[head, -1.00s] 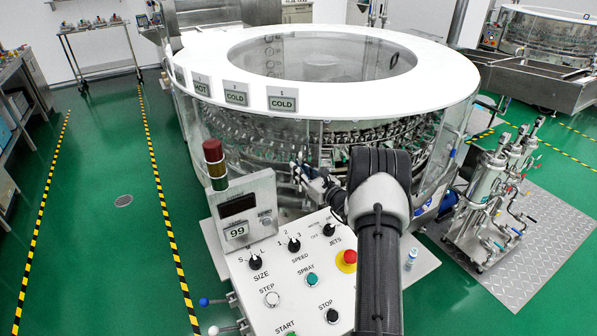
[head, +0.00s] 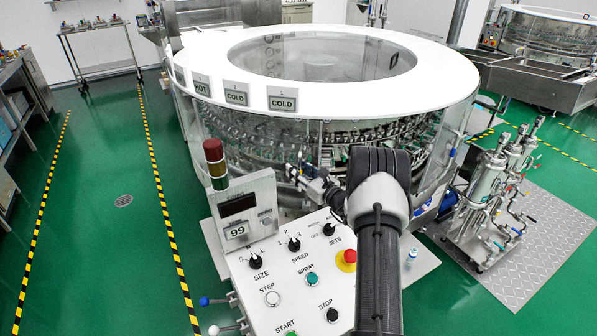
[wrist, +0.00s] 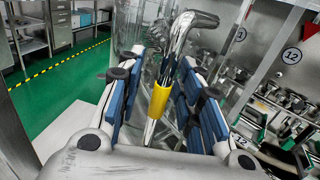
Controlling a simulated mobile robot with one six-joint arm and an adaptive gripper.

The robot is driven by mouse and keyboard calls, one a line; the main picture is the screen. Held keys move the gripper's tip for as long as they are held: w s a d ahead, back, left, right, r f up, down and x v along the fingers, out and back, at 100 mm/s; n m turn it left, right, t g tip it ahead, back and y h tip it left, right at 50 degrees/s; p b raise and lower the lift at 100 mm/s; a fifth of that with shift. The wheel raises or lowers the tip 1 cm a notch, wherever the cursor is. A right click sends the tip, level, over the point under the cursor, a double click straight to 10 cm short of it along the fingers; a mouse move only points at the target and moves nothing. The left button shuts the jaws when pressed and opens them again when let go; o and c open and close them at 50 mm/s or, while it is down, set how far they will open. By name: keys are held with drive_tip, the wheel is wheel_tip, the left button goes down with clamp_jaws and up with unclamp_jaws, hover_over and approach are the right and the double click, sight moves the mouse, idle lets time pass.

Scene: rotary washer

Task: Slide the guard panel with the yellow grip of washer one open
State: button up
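Washer one is the large round machine with a white ring top (head: 440,82) and clear side panels (head: 440,165) in the head view. In the wrist view, the yellow grip (wrist: 159,100) is a sleeve on a bent chrome bar (wrist: 183,35), in front of a clear guard panel (wrist: 128,25). My gripper (wrist: 168,98) has its blue-padded fingers apart, one on each side of the yellow grip. A gap shows on the grip's left; contact on the right is unclear. In the head view, my gripper (head: 308,178) is small beside the washer's front, and the grip cannot be made out.
A control panel (head: 265,262) with knobs, buttons and a stack light (head: 215,165) stands close below my arm. Metal cylinders (head: 485,180) stand on a plate at right. Green floor (head: 100,240) at left is clear. Numbered stations (wrist: 292,55) show at right in the wrist view.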

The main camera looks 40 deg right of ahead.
drive_tip(key=s, duration=1.2)
drive_tip(key=shift+d, duration=0.35)
drive_tip(key=shift+s, duration=0.1)
